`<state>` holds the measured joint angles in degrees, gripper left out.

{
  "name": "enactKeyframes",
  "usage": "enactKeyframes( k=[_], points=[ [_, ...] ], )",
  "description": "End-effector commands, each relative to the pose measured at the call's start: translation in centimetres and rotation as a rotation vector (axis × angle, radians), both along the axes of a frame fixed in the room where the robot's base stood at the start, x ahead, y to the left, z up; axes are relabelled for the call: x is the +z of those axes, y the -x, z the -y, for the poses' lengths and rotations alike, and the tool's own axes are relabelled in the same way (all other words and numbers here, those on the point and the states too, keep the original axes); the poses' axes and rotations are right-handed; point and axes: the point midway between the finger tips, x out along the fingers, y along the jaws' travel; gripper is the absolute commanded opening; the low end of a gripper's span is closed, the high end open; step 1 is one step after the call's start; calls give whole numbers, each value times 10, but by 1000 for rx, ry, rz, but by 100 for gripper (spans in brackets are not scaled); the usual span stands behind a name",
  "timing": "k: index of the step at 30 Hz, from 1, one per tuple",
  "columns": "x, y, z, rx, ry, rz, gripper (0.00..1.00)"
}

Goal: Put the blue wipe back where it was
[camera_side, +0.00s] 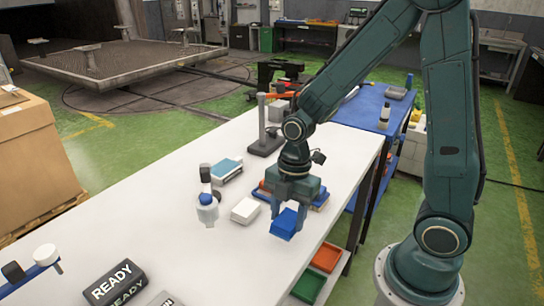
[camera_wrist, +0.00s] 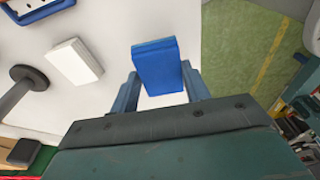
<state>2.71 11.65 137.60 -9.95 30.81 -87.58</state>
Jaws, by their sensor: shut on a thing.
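The blue wipe (camera_side: 284,225) is a thick blue block held in my gripper (camera_side: 287,208), low over the white table near its right edge. In the side view it hangs tilted below the fingers; I cannot tell whether it touches the table. In the wrist view the wipe (camera_wrist: 156,64) sits between the two fingers of my gripper (camera_wrist: 160,85), with white table around it. A white block (camera_side: 245,210) lies just left of it, apart from it; it also shows in the wrist view (camera_wrist: 73,60). My gripper partly hides a flat stack of coloured pieces (camera_side: 319,198) behind it.
A blue-and-white box (camera_side: 226,170) and a grey upright thing with a blue part (camera_side: 207,207) stand to the left. A black READY block (camera_side: 115,284) lies at the front. Bare table (camera_side: 165,222) lies left of these.

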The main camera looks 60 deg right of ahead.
Motion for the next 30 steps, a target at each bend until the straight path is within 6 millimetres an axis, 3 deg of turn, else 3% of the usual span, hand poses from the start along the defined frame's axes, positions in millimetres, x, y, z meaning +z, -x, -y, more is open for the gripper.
enactKeyframes(
  k=[8, 21, 30],
  points=[
    [-4, 0, 0, 0, 0, -1, 28],
    [-38, 1, 0, 1, -1, -2, 28],
    [-39, 0, 0, 1, 0, 0, 28]
  ],
)
